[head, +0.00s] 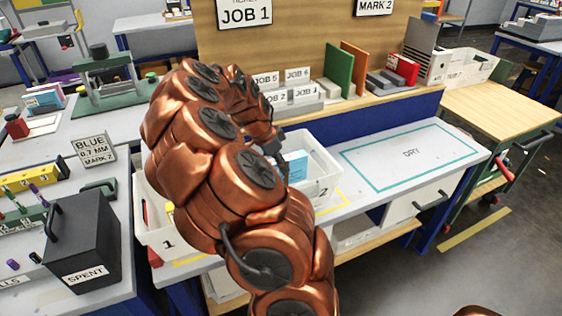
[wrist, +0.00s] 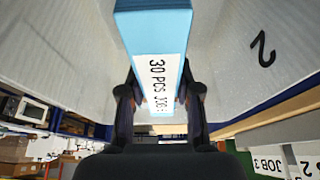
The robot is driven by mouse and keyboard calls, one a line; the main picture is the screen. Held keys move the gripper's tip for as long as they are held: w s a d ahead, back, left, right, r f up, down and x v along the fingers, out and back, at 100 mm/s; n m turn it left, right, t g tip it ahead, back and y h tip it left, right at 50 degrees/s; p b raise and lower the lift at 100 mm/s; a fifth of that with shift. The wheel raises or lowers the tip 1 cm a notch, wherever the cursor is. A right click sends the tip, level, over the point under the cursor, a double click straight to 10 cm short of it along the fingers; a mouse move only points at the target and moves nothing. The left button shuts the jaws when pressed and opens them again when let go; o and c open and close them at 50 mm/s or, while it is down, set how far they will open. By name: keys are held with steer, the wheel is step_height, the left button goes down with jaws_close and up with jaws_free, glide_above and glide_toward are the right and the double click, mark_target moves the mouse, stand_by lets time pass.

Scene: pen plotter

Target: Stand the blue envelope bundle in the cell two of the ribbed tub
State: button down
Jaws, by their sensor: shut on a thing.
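The blue envelope bundle (head: 297,168) shows just right of my arm in the head view, inside the outline of the white ribbed tub (head: 322,160). In the wrist view the bundle (wrist: 152,25) has a white label reading "30 PCS JOB". My gripper (wrist: 158,98) is shut on it, with one dark finger on each side. Pale ribbed tub walls (wrist: 245,60) stand on both sides, and the right one bears a 2. The bundle's far end and its contact with the tub floor are hidden. My arm covers the tub's middle in the head view.
A black SPENT box (head: 85,240) stands left of the tub. The marked DRY area (head: 410,155) to the right is clear. Behind the tub are grey job-card holders (head: 300,97), a green board (head: 338,70) and an orange board (head: 355,68).

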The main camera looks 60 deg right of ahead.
steer(key=shift+f, duration=0.2)
steer(key=c, duration=0.8)
jaws_free()
steer(key=shift+r, duration=0.1)
steer(key=shift+s+r, duration=0.1)
steer(key=shift+r, duration=0.25)
steer(key=b+v, duration=0.1)
steer(key=v, duration=1.1)
steer(key=shift+r, duration=0.2)
